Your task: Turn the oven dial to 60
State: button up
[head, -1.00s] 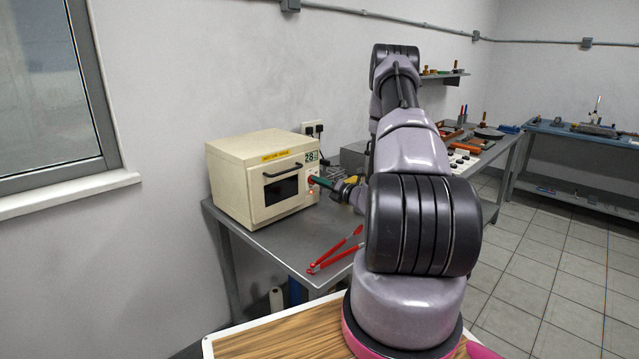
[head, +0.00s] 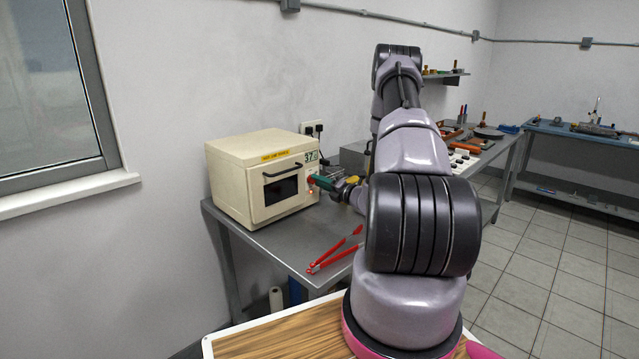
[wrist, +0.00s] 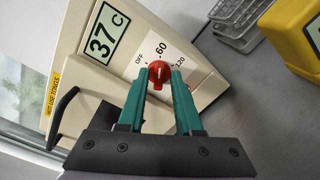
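The cream oven (head: 262,180) stands on the grey metal table, its door closed. Its display (wrist: 103,40) reads 37 C in the wrist view. The red dial (wrist: 159,76) is on the front panel below the display, with OFF at its upper left, 60 above it and a larger, partly legible number to the right. My gripper (wrist: 160,75) has its two green fingers on either side of the dial, seemingly touching it. In the head view, my gripper (head: 322,182) is at the oven's right front. The dial's exact pointer direction is hard to tell.
Red tongs (head: 335,249) lie on the table in front of the oven. In the wrist view, a wire rack (wrist: 238,12) and a yellow device (wrist: 296,38) are to the right. The black door handle (wrist: 62,118) is left of my fingers.

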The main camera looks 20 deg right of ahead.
dwell(0.3)
jog(key=v, duration=1)
jog(key=shift+s, duration=0.35)
jog(key=shift+d, duration=0.15)
